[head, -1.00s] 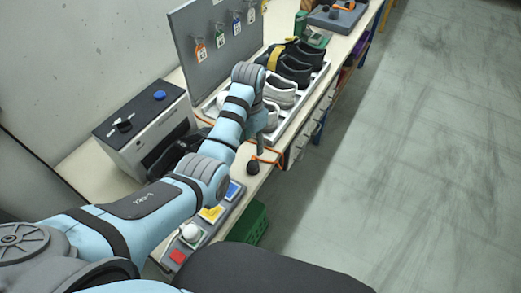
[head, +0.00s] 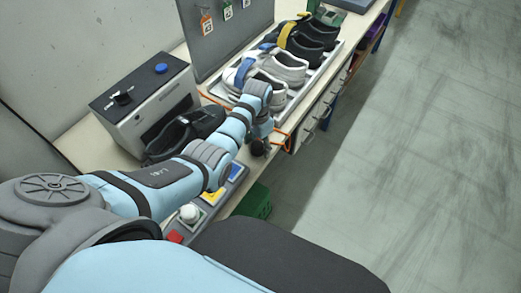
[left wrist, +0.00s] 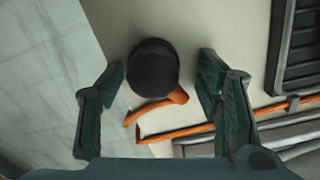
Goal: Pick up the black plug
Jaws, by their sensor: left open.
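The black plug (left wrist: 153,68) has a round black top and lies on the bench top near its front edge, with an orange cable beside it. In the left wrist view it sits between the two open fingers of my left gripper (left wrist: 163,88), nearer the left finger. No finger visibly grips it. In the head view my left gripper (head: 261,138) hangs over the plug (head: 258,148), which is partly hidden by it. My right gripper is not in view.
A tray (head: 292,101) of several shoes stands just beyond the gripper. A grey machine box (head: 150,108) with a black shoe (head: 203,121) is at left. A button panel (head: 212,200) lies nearer me. A green crate (head: 255,202) is below the bench edge.

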